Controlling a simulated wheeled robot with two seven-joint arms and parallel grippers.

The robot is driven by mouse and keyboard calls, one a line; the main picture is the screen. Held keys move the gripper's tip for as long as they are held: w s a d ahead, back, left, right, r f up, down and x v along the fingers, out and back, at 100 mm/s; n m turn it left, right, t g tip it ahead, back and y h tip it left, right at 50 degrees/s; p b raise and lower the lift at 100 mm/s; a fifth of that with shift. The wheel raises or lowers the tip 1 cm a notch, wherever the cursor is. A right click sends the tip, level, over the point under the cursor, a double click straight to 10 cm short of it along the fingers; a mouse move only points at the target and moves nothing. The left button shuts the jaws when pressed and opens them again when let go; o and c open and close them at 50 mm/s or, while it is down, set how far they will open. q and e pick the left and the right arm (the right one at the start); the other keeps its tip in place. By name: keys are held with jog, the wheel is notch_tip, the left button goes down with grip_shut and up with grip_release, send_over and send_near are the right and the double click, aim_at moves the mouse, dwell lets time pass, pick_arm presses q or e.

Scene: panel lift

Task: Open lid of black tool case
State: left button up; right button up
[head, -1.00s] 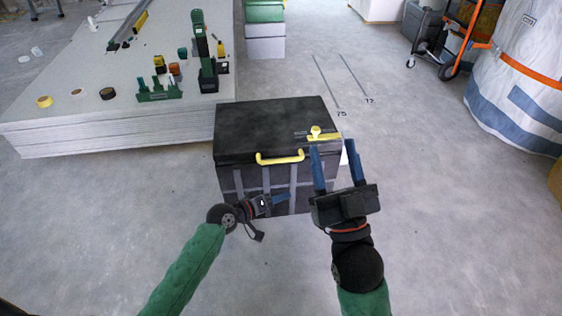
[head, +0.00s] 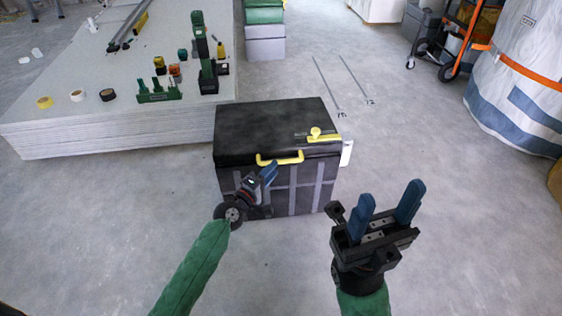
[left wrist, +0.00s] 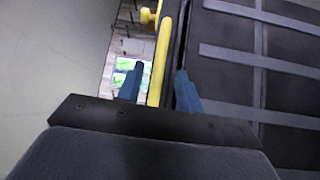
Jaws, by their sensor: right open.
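The black tool case (head: 270,160) stands on the floor with its lid (head: 265,122) shut. A yellow handle (head: 280,158) is on the front of the lid, and a yellow latch (head: 317,135) is at its right side. My left gripper (head: 270,173) is just below the handle, in front of the case. In the left wrist view, the yellow handle (left wrist: 160,65) shows between the two blue fingers (left wrist: 157,88), which are apart with gaps beside it. My right gripper (head: 392,194) is open and empty, right of the case and nearer to me.
A stack of grey panels (head: 80,110) lies at the left, with tape rolls (head: 77,96) and green tools (head: 158,95) on it. A large white bag (head: 520,80) and a cart (head: 450,40) stand at the back right. The floor right of the case is clear.

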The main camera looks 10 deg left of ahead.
aim_at(281, 162)
pick_arm(q)
jog(key=shift+x, duration=2.65)
grip_shut()
